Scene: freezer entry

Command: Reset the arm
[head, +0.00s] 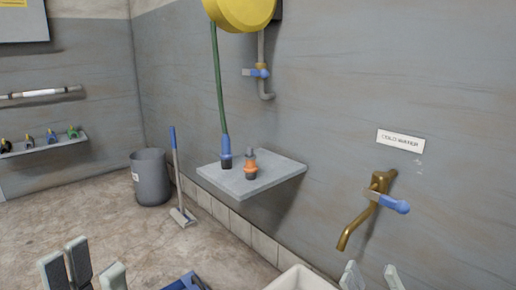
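My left gripper (92,265) is at the bottom left edge of the head view. Its grey fingers point up and stand apart, with nothing seen between them. My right gripper (371,272) is at the bottom right, in front of the wall below the brass tap. Its two pale fingertips are apart and nothing shows between them. The rest of both grippers and both arms is cut off by the lower frame edge.
A wall shelf (252,184) holds a blue hose nozzle (226,150) and an orange nozzle (250,166). A brass tap (358,212) juts from the wall above a white basin (300,281). A grey bin (150,177) and squeegee (177,175) stand left. Floor between is clear.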

